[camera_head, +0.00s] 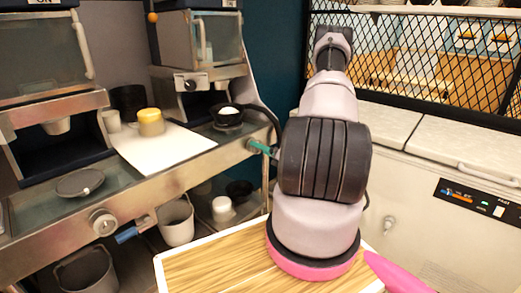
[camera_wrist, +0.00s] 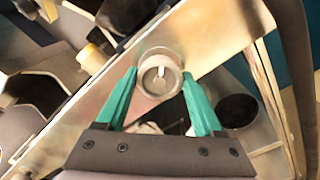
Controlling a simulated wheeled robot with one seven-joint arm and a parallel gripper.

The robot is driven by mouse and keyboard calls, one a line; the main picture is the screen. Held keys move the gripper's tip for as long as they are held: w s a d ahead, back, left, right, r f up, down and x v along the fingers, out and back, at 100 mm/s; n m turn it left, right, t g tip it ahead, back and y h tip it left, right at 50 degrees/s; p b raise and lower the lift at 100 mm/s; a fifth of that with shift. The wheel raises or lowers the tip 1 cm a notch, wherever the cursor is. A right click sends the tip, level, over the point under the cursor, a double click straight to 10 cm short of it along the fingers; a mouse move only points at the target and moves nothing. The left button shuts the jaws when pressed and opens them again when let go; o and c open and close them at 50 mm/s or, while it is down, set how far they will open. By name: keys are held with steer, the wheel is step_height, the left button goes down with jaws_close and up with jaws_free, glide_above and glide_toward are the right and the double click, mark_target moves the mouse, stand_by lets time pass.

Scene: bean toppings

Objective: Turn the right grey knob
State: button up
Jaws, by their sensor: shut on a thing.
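The right grey knob (camera_wrist: 160,75) is on the metal front panel of the counter, with a pale pointer mark that stands close to upright in the wrist view. My gripper (camera_wrist: 160,84) has its green fingers on either side of the knob and is shut on it. In the head view my gripper (camera_head: 259,147) is at the right end of the counter front, where the knob is mostly hidden by the fingers. The left grey knob (camera_head: 103,222) is further left on the same panel.
A blue-handled valve (camera_head: 128,234) sticks out beside the left knob. A white board (camera_head: 165,152) and a black bowl (camera_head: 227,117) are on the counter. Pots (camera_head: 176,222) stand on the shelf below. A white chest unit (camera_head: 420,185) is at right.

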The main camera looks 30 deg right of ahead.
steer(key=m, duration=1)
steer(key=shift+f+m, duration=0.1)
steer(key=shift+m, duration=0.2)
steer(key=shift+s, duration=0.1)
stand_by(0.3)
steer(key=o, duration=1.3)
steer(key=shift+o, duration=0.2)
steer(key=v, duration=1)
steer(key=shift+s+d, duration=0.2)
steer(key=shift+s, duration=0.15)
